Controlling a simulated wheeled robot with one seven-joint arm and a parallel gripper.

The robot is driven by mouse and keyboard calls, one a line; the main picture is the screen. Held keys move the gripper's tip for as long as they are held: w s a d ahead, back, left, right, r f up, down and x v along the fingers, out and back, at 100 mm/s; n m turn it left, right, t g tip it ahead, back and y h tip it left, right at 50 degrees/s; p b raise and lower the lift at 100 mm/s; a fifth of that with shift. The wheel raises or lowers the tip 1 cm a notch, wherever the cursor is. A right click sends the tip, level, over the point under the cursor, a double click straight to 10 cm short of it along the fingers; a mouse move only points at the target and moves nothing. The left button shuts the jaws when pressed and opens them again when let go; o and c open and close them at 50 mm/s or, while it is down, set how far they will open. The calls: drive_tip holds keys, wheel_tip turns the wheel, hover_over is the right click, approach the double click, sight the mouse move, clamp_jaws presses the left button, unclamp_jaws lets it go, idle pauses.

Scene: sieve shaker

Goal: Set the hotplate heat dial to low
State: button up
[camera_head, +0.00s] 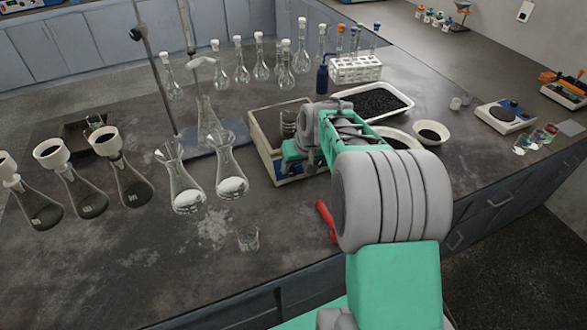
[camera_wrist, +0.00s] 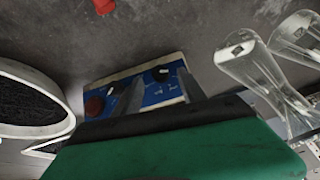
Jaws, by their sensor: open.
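A beige box-like device (camera_head: 265,150) with a blue front panel stands mid-bench, partly hidden by my arm. The wrist view shows a blue panel (camera_wrist: 158,96) with a light frame, a black dial (camera_wrist: 161,73) with a pale mark, another black knob (camera_wrist: 112,92) and a red knob (camera_wrist: 94,106). My gripper (camera_wrist: 160,86) is open, its two grey fingers over the panel and on either side of the marked black dial. Contact and the dial's setting cannot be told. A small white device (camera_head: 503,116) with a dark round plate stands at the right; labels are unreadable.
A tray of black granules (camera_head: 375,102) and a white bowl (camera_head: 431,133) lie close to my arm. Two conical flasks (camera_head: 230,170) stand left of the box. A red-handled object (camera_head: 326,218) and a small beaker (camera_head: 248,238) lie in front. The front-left bench is mostly clear.

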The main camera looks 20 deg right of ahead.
sight(293, 172)
drive_tip(key=x, duration=0.3)
drive_tip(key=shift+w+f, duration=0.1)
drive_tip(key=shift+f, duration=0.1)
drive_tip(key=shift+c, duration=0.2)
clamp_jaws()
